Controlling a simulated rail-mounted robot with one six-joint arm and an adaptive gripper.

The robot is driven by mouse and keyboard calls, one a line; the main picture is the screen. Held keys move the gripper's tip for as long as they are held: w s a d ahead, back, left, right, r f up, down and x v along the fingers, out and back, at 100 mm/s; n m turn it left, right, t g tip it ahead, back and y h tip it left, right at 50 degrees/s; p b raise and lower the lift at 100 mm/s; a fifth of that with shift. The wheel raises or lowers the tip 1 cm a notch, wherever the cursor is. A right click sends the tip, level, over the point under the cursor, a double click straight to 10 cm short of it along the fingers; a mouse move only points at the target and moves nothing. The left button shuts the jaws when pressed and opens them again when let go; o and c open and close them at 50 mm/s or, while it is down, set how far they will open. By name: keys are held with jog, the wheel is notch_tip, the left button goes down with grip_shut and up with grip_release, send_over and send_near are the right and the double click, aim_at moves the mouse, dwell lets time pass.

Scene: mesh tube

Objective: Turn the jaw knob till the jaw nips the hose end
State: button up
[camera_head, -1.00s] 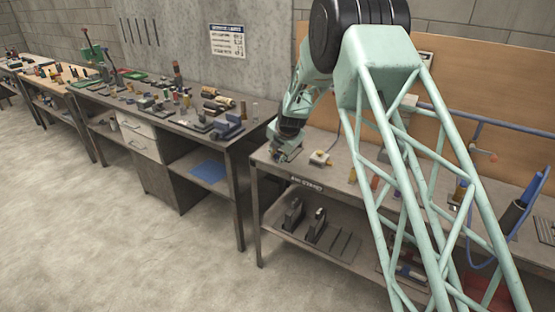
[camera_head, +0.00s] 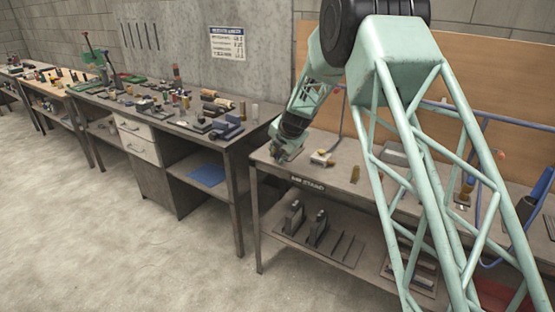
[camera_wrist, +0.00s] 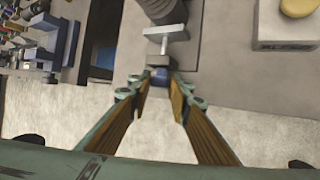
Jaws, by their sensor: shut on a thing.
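A thin pale spindle runs from the knob to a T-shaped metal jaw (camera_wrist: 167,33). Beyond the jaw is the end of a dark grey ribbed hose (camera_wrist: 166,9). The jaw lies close to the hose end; I cannot tell whether it touches. In the head view, my gripper (camera_head: 280,153) is at the left end of the bench, and knob, jaw and hose end are too small or hidden there.
A pale block with a yellow button (camera_wrist: 298,7) stands right of the jaw; it also shows in the head view (camera_head: 321,158). The bench (camera_head: 330,183) has a lower shelf holding dark parts. A crowded second bench (camera_head: 225,143) stands left, across a gap. Open floor lies in front.

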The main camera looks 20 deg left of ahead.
jog(key=shift+w+d+y+b, duration=0.15)
jog(key=shift+y+b, duration=0.15)
jog(key=shift+b, duration=1.85)
jog(key=shift+r, duration=0.2)
jog(key=o, duration=0.8)
jog(key=shift+w+d, duration=0.1)
jog(key=shift+d, duration=0.05)
jog(key=shift+o, duration=0.2)
jog(key=shift+f, duration=0.1)
jog(key=shift+s, duration=0.2)
jog(key=shift+a+h+p, duration=0.25)
jog(key=shift+h+p, duration=0.25)
jog(key=shift+p, duration=3.45)
jog(key=shift+s+a+h+p, duration=0.1)
jog(key=shift+a+h+p, duration=0.15)
jog(key=shift+p, duration=2)
jog(key=shift+a+n+g+h, duration=0.1)
jog(key=shift+n+g+h, duration=0.2)
jog(key=shift+g+h, duration=0.15)
jog(key=shift+h, duration=0.9)
